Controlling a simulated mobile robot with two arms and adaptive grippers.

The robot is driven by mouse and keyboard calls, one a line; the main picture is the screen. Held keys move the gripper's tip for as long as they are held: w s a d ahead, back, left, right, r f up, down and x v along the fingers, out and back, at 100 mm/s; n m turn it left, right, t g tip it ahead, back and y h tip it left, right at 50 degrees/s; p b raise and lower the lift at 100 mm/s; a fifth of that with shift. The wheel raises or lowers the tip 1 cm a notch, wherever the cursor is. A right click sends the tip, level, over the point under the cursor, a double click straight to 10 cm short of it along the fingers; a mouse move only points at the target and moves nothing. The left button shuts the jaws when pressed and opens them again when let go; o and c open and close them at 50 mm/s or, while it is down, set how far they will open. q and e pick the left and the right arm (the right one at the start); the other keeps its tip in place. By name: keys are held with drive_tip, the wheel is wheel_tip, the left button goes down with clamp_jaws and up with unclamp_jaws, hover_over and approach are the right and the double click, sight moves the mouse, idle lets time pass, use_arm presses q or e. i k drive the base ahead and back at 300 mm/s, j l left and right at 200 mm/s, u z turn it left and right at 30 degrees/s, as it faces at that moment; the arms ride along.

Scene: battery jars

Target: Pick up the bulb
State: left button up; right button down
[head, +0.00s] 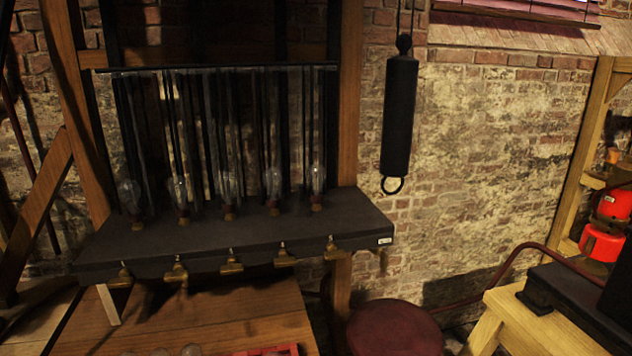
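Several clear glass bulbs stand upright in a row of brass-coloured bases on a dark shelf (230,240). The leftmost bulb (130,196) and the rightmost bulb (317,180) are at the row's ends, with another bulb (272,183) beside the rightmost. More rounded glass tops, apparently loose bulbs (191,350), show at the bottom edge over the wooden table (190,318), mostly cut off. The frame does not show which bulb is meant. Neither of my grippers is in view.
A red tray (285,349) is cut off at the bottom edge. Brass switches (231,262) line the shelf's front. A dark red round stool (394,328) stands right of the table. A black cylinder (399,115) hangs before the brick wall. A yellowish wooden bench (530,325) is at lower right.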

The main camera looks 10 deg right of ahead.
sight(316, 172)
drive_tip(key=i+l+u, duration=0.15)
drive_tip(key=l+u, duration=0.15)
drive_tip(key=i+l+u, duration=0.1)
drive_tip(key=l+u, duration=0.2)
drive_tip(key=l, duration=0.2)
drive_tip(key=l+u, duration=0.3)
drive_tip(key=i+l, duration=0.05)
drive_tip(key=l, duration=0.05)
